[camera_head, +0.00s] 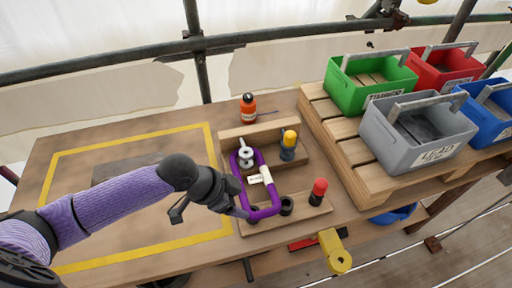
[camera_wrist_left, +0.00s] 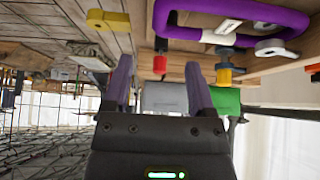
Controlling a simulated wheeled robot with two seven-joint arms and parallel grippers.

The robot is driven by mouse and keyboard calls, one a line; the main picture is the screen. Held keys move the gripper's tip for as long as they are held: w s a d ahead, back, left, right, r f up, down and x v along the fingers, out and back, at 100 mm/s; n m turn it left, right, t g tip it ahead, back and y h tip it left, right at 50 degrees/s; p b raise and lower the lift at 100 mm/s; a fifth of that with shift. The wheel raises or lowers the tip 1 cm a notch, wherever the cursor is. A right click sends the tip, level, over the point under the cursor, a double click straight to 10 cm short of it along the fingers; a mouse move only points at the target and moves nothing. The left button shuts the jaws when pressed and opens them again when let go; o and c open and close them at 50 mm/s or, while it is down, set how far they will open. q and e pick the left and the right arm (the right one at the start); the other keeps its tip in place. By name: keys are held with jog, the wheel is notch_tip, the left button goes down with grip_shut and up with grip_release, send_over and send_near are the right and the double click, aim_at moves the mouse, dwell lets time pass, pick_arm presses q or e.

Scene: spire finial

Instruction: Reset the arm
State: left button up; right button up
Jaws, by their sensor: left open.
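My left arm comes in from the left of the head view in a purple sleeve. My left gripper (camera_head: 243,212) is over the wooden bench, beside the lower left of a purple rounded frame (camera_head: 246,188). In the left wrist view its two fingers (camera_wrist_left: 160,85) stand apart with nothing held between them. The purple frame (camera_wrist_left: 228,14) also shows at the top of that view, apart from the fingers. I cannot tell in the head view whether the gripper touches the frame. My right gripper is in neither view.
A wooden holder carries a yellow-topped piece (camera_head: 289,139) and a red-topped piece (camera_head: 319,187). An orange bottle (camera_head: 248,108) stands behind. Green (camera_head: 370,95), red, grey (camera_head: 415,140) and blue crates stand on a pallet at right. The yellow-outlined bench area (camera_head: 130,215) is mostly free.

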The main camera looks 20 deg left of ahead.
pick_arm(q)
jog(key=s+d+f+n, duration=0.1)
jog(key=s+d+n, duration=0.1)
jog(key=s+d, duration=0.35)
jog(key=s+a+n+y, duration=0.5)
jog(key=s+n, duration=0.2)
jog(key=s, duration=0.1)
jog(key=s+a+f+g+b, duration=0.1)
jog(key=s+f, duration=0.1)
jog(key=f, duration=0.8)
jog(key=s+f+g, duration=0.1)
jog(key=s+f, duration=0.1)
jog(key=f, duration=0.9)
jog(key=s+a+f+g, duration=0.1)
jog(key=s+a+f, duration=0.1)
jog(key=s+f, duration=0.7)
jog(key=s, duration=0.3)
jog(key=shift+s+a+f+m+y+b, duration=0.2)
jog(key=shift+a+m+y+b, duration=0.1)
jog(key=shift+a+m+b, duration=0.1)
